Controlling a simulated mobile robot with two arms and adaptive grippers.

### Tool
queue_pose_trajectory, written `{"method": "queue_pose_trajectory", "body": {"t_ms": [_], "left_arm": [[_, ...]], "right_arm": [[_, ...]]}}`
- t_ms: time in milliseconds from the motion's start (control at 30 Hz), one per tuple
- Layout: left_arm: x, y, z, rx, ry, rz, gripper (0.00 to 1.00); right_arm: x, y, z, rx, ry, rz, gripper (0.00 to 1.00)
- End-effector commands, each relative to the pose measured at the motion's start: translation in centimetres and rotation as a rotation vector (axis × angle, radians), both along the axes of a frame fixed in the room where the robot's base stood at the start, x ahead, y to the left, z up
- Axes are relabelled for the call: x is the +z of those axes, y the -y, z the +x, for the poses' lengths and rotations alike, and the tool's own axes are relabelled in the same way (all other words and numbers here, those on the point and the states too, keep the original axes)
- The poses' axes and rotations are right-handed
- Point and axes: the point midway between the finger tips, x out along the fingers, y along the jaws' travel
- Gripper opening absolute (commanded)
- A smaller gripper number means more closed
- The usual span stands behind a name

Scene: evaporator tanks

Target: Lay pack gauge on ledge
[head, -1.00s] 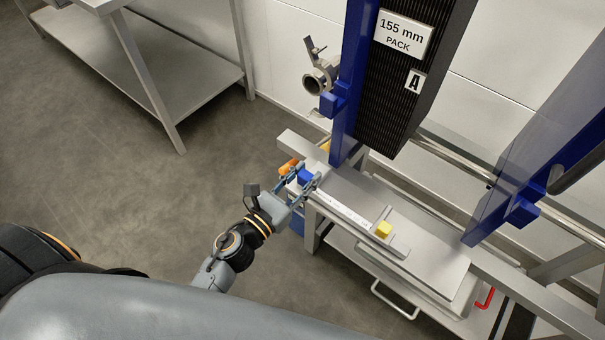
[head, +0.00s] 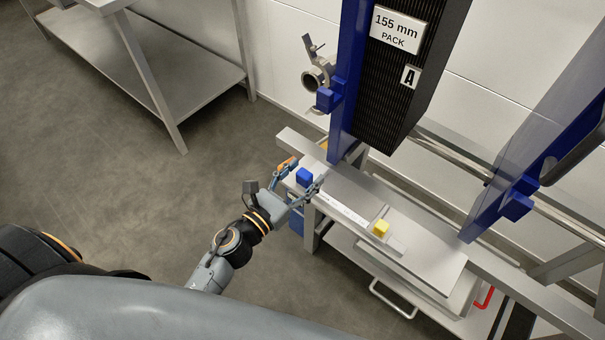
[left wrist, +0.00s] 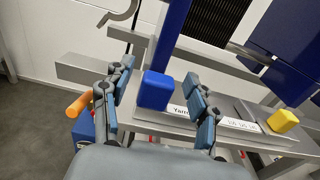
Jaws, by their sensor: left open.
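The pack gauge (head: 343,211) is a pale flat scale with a blue block (head: 304,177) at its left end and a yellow block (head: 380,228) by its crosswise jaw. It appears to lie flat on the grey ledge (head: 432,245) below the pack. My left gripper (head: 305,174) is open, with one finger on each side of the blue block. In the left wrist view the blue block (left wrist: 155,90) stands between the spread fingers, with gaps visible on both sides. The yellow block (left wrist: 282,120) is further right. My right gripper is not in view.
The dark ribbed pack (head: 405,90), labelled 155 mm, hangs above the ledge between blue uprights (head: 350,80). A valve fitting (head: 315,78) sticks out at the left upright. A steel table (head: 150,60) stands at upper left. The floor between is clear.

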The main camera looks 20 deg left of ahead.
Motion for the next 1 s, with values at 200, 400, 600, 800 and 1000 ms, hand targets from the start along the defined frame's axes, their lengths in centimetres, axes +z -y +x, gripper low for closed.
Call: {"method": "queue_pose_trajectory", "body": {"t_ms": [200, 400, 600, 800, 1000], "left_arm": [[-0.1, -0.7, -2.0, 0.001, -0.002, -0.002, 0.59], [0.0, -2.2, -6.0, 0.003, -0.003, -0.003, 0.59], [0.0, -3.5, -9.5, 0.002, -0.001, -0.004, 0.59], [0.1, -4.1, -11.1, 0.0, 0.001, -0.003, 0.59], [0.1, -4.1, -11.2, 0.0, 0.0, -0.005, 0.59]], "right_arm": [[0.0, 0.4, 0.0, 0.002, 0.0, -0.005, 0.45], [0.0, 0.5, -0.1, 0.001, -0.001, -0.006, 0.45], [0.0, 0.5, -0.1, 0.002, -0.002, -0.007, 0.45], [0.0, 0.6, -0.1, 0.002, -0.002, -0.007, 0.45], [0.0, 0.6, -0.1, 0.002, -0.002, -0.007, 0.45]]}}
